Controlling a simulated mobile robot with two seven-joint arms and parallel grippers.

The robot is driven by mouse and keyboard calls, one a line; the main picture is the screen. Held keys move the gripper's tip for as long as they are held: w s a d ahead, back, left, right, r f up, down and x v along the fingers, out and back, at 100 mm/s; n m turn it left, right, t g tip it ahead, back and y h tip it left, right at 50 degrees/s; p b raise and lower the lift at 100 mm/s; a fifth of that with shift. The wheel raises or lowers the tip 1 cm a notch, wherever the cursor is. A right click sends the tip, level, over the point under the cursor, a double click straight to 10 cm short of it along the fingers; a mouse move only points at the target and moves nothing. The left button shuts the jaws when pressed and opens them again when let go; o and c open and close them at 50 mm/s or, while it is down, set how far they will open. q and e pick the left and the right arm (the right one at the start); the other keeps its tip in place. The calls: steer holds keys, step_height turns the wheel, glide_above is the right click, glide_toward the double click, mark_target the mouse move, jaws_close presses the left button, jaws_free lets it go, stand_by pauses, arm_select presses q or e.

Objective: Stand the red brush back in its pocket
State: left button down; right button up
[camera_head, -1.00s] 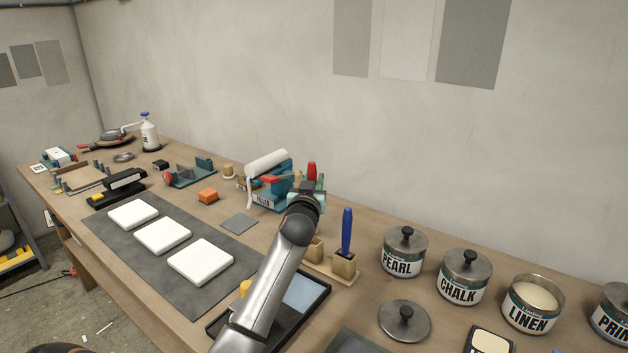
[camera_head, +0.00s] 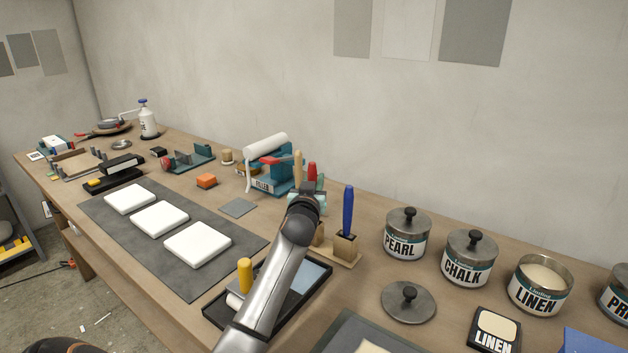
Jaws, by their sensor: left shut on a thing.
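The red brush (camera_head: 312,172) shows only as a red handle top, upright above my left gripper (camera_head: 308,196). That gripper is shut on the brush; its wrist hides the lower part. The wooden brush holder (camera_head: 344,262) stands on the bench just below and to the right. A blue brush (camera_head: 348,211) stands upright in its right pocket. The left pocket (camera_head: 318,236) is partly hidden behind my arm, and I cannot see into it. The red brush appears above this pocket in the picture; the exact gap cannot be told. My right gripper is out of view.
A teal filler stand (camera_head: 268,184) with a white roll is behind my gripper, with a wooden handle (camera_head: 298,165) close by. A black tray (camera_head: 318,283) lies under my arm. Paint tins (camera_head: 407,236) and a loose lid (camera_head: 409,301) are to the right.

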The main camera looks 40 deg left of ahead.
arm_select(q)
steer(key=shift+f+b, duration=1.2)
steer(key=shift+f, duration=0.25)
steer(key=shift+c, duration=0.7)
jaws_free()
stand_by(0.4)
